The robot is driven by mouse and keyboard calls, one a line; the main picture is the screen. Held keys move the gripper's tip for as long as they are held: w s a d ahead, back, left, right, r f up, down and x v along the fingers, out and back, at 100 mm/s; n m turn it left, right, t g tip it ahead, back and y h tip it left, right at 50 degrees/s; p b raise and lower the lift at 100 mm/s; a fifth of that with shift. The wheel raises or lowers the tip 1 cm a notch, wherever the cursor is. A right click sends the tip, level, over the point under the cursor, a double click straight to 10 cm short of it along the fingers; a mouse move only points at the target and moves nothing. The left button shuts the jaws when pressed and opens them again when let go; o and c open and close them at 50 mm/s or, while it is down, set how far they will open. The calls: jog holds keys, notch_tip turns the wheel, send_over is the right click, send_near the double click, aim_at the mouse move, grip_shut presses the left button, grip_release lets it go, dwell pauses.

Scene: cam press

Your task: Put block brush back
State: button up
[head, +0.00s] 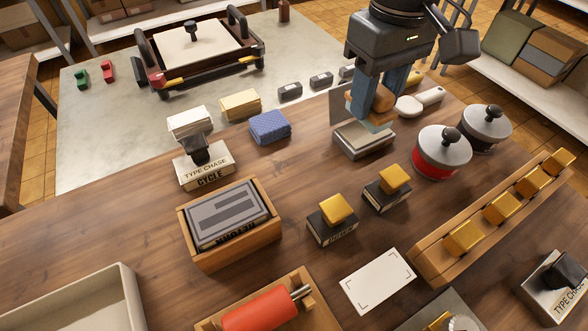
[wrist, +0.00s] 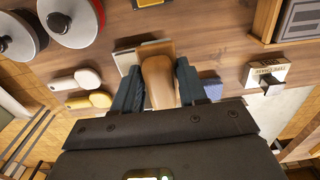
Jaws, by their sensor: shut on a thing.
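The block brush (head: 381,103) has a rounded tan wooden handle and a flat wooden base. My gripper (head: 370,98) is shut on its handle. The handle also shows between the fingers in the wrist view (wrist: 158,78). The brush is over a low grey metal holder (head: 362,147) with an upright back plate. This holder partly shows beside the brush base in the wrist view (wrist: 126,60). The fingers hide part of the brush, and I cannot tell whether its underside touches the holder.
A white-handled tool (head: 420,102) lies behind and right of the holder. A red lidded pot (head: 441,153) and a dark lidded pot (head: 487,127) stand to the right. Stamps with yellow handles (head: 332,219) stand in front. Bare wood surrounds the holder's front-left.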

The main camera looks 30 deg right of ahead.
jog(key=shift+s+d+f, duration=0.1)
jog(key=shift+d, duration=0.2)
jog(key=w+a+f+p, duration=0.1)
jog(key=a+f, duration=0.1)
jog(key=a, duration=0.1)
jog(key=w+a+f+p, duration=0.1)
jog(key=w+a+f, duration=0.1)
jog(key=a, duration=0.1)
jog(key=w+a+f+p, duration=0.1)
jog(key=w+a+f, duration=0.1)
jog(key=a, duration=0.1)
jog(key=shift+w+a+f, duration=0.2)
jog(key=shift+a+f, duration=0.2)
notch_tip(320, 180, down, 3)
jog(key=shift+f+p, duration=0.2)
jog(key=shift+p, duration=0.25)
jog(key=shift+f, duration=0.35)
jog(key=shift+f, duration=0.2)
jog(key=o, duration=1.1)
jog(key=shift+r, duration=0.1)
notch_tip(320, 180, up, 12)
jog(key=b, duration=0.1)
